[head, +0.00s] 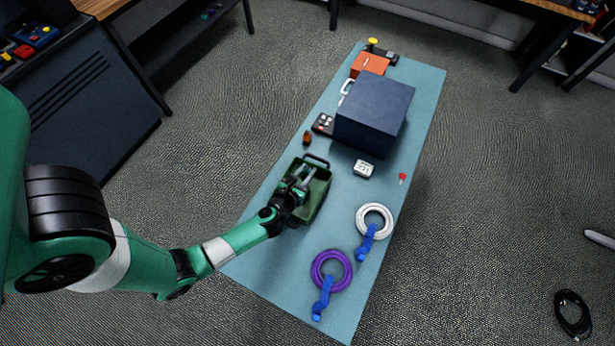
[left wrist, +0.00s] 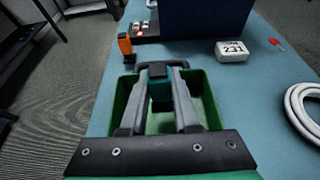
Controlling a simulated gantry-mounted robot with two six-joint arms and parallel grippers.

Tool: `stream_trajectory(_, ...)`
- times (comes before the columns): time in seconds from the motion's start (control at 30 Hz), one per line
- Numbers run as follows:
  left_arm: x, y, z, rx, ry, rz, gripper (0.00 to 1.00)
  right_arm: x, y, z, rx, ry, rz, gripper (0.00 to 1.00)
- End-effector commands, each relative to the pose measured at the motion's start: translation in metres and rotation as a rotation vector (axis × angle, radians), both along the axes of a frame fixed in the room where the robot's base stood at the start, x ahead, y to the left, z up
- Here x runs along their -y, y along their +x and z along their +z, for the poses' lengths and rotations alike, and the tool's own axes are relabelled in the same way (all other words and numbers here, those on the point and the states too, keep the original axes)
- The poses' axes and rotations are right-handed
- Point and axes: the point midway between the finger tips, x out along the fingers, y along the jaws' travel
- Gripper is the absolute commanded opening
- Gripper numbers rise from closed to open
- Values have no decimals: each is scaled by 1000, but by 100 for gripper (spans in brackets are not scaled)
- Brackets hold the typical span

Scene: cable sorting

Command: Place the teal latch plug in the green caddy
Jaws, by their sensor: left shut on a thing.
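The teal latch plug (left wrist: 161,92) shows in the left wrist view, with a dark top end and a teal body. My left gripper (left wrist: 160,88) is shut on it, one finger on each side. The gripper and plug are over the green caddy (left wrist: 206,100); I cannot tell how far the plug is above the caddy floor. In the head view my left gripper (head: 301,178) covers much of the caddy (head: 323,192), and the caddy's dark handle shows at its far end. My right gripper is not in view.
A dark blue box (head: 373,110) stands beyond the caddy. An orange-and-black piece (head: 307,138) and a white labelled block (head: 364,169) lie nearby. A white cable coil (head: 374,217) and a purple ring (head: 331,270) with blue ties lie toward the near end.

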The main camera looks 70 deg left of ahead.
Motion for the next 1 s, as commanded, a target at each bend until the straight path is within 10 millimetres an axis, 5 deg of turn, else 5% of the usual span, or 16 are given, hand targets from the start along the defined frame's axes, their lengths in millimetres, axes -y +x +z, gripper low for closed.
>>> stream_trajectory(0.17, -3, 3, -6, -1, 1, 2, 0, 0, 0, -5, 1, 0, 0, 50)
stream_trajectory(0.37, -6, 6, -42, 0, 0, 0, 0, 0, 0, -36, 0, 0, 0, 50)
stream_trajectory(0.77, -6, 6, -44, 0, 0, 1, 0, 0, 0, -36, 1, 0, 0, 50)
stream_trajectory(0.8, -6, 6, -43, 0, 0, 1, 36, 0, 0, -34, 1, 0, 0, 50)
stream_trajectory(0.93, -6, 6, -43, -1, 0, 1, 59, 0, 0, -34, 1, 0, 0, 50)
stream_trajectory(1.0, -6, 6, -42, -1, 0, 1, 59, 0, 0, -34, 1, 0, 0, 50)
